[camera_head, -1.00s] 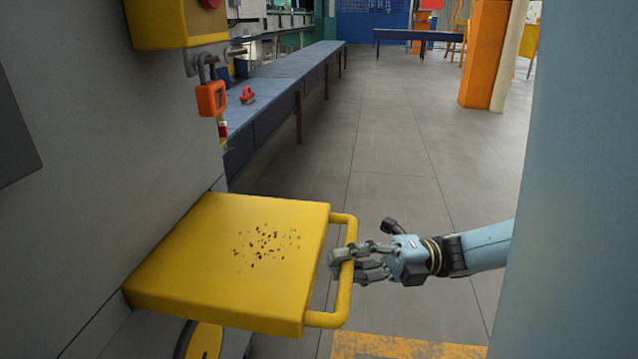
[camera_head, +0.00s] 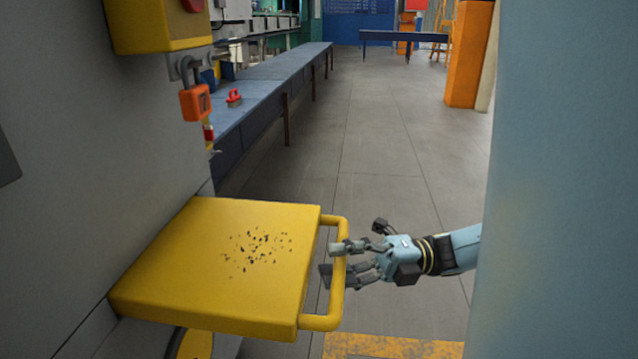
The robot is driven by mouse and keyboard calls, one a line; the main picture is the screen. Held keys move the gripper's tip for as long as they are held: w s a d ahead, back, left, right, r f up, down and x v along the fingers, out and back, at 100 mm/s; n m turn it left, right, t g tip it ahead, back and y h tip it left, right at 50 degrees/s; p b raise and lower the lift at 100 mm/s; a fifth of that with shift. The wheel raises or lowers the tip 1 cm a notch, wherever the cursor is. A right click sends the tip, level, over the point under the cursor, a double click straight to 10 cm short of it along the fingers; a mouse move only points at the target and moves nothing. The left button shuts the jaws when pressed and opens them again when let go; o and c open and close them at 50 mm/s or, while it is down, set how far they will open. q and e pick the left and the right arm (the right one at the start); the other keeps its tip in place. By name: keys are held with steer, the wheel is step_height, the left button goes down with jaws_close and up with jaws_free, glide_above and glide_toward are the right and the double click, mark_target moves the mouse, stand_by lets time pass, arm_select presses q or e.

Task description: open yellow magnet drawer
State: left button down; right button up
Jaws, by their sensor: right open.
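The yellow magnet drawer (camera_head: 180,270) sticks out of the grey machine wall at the lower left. Dark specks lie scattered on its flat top. Its yellow tube handle (camera_head: 336,300) is on the right side. My right gripper (camera_head: 328,260) comes in from the right at the handle. Its fingers are open, spread apart, and reach across the handle bar; their tips lie at or just past the bar. I cannot tell whether they touch it. My left gripper is not in view.
A yellow box (camera_head: 165,25) is above the drawer, with an orange padlock (camera_head: 195,102) below it. A long blue bench (camera_head: 262,95) runs back along the left. An orange pillar (camera_head: 466,60) stands farther back. The grey floor (camera_head: 390,150) right of the bench is clear.

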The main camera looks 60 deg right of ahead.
steer(key=v, duration=1.2)
steer(key=shift+w, duration=0.1)
